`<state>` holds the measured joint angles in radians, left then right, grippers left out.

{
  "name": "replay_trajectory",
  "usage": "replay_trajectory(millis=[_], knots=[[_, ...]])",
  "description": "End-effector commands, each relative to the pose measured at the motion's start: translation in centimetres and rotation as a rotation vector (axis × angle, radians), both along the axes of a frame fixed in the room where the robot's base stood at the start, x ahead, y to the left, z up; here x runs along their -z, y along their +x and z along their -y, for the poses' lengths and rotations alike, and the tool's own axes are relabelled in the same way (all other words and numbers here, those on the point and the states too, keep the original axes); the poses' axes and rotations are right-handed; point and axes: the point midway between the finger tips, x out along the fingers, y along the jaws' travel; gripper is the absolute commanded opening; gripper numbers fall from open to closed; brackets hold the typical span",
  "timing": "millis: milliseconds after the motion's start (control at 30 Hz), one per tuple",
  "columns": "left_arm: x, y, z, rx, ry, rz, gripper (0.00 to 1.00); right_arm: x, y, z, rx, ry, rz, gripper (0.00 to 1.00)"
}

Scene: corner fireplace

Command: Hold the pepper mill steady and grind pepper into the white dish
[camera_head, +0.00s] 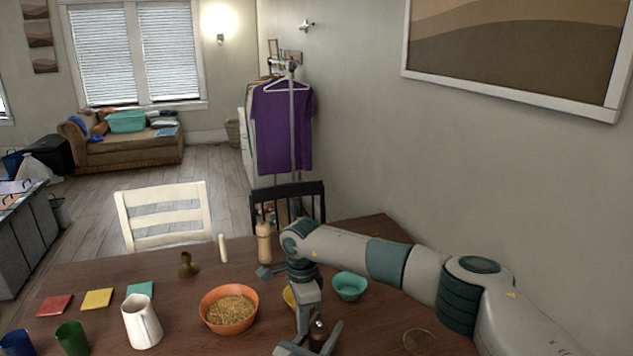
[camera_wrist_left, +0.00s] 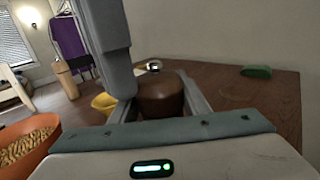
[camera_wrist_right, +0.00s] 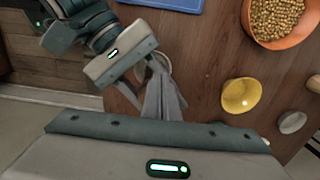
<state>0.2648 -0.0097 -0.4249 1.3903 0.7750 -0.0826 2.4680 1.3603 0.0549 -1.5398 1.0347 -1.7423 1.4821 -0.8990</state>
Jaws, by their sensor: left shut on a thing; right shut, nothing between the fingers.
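The pepper mill (camera_head: 318,332) stands at the bottom middle of the head view, with a brown rounded top and a small silver knob. In the left wrist view the mill (camera_wrist_left: 160,98) sits between the fingers of my left gripper (camera_wrist_left: 160,108), shut on it. The left gripper also shows in the right wrist view (camera_wrist_right: 148,68). My right gripper (camera_wrist_right: 162,95) is shut and empty, pointing down close beside the mill's top. I cannot tell if it touches. The mill's lower body is hidden. I cannot clearly make out a white dish.
An orange bowl of food (camera_head: 229,311), a white pitcher (camera_head: 142,325), a teal bowl (camera_head: 350,287) and a yellow bowl (camera_wrist_right: 241,95) stand around on the table. A tall tan wooden piece (camera_head: 264,243) stands behind. A thin pale ring (camera_head: 418,342) lies right of my grippers.

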Motion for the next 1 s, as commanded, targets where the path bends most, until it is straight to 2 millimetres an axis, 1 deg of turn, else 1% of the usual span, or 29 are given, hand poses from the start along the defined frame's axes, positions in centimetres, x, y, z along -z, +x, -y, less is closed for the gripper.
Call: replay_trajectory(millis=[33,400,1000], knots=[[0.22,-0.07,0.00,0.001,0.001,-0.004,0.14,0.01,0.11,-0.05,0.000,0.000,0.000,0.00],[0.23,-0.07,0.02,0.001,0.002,-0.004,0.14,0.06,0.65,-0.12,-0.002,0.001,-0.001,0.00],[0.22,-0.06,0.05,0.002,0.001,-0.004,0.14,0.06,0.73,-0.32,-0.002,0.002,-0.002,0.00]])
